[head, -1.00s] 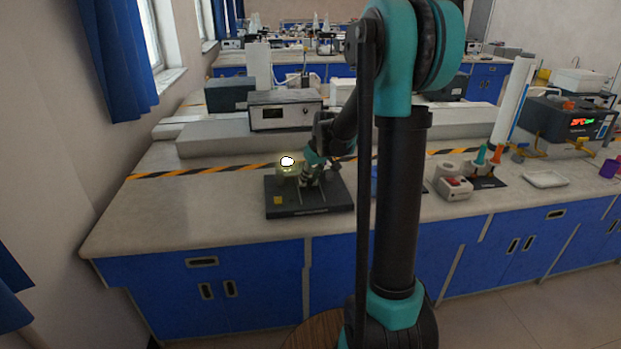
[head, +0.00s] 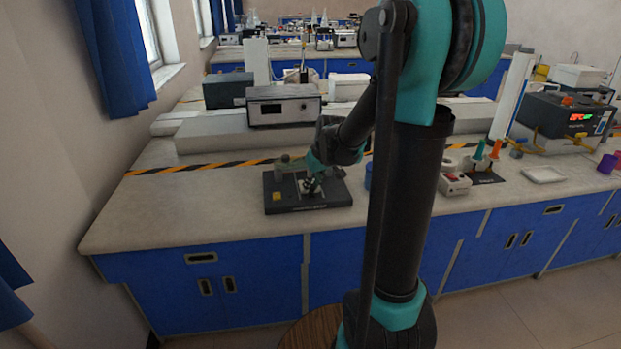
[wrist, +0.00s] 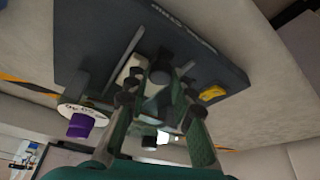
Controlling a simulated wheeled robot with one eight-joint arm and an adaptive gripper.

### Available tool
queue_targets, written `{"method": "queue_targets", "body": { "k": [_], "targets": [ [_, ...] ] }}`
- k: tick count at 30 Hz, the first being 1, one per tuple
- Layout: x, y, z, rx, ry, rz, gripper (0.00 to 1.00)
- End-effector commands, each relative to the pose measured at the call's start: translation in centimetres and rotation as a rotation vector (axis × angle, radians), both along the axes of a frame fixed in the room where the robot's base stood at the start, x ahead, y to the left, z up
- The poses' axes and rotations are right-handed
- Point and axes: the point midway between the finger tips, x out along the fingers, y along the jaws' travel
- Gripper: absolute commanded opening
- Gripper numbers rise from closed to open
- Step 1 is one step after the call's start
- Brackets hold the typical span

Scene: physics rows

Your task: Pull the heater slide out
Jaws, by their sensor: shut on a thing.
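The apparatus is a flat dark base plate (head: 285,205) on the near bench, with a yellow block (head: 278,196) at its front left. My gripper (head: 312,186) is low over the middle of the plate. In the wrist view my gripper (wrist: 160,88) has its fingers closed around a small grey upright part (wrist: 160,73), which I take to be the grip of the heater slide. The fingers hide most of the slide. A pale greenish piece (head: 286,161) stands at the plate's back edge, unlit.
A grey instrument box (head: 284,108) stands behind, on a raised ledge. A black-and-yellow strip (head: 205,168) runs along the bench behind the plate. Bench to the plate's left is clear.

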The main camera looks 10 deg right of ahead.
Motion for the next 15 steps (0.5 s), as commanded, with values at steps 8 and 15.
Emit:
{"method": "queue_targets", "body": {
  "k": [8,15],
  "targets": [
    [-0.68,0.03,0.0,0.0,0.001,0.0,0.0],
    [-0.73,0.03,-0.02,0.001,0.003,0.001,0.32]
  ]
}}
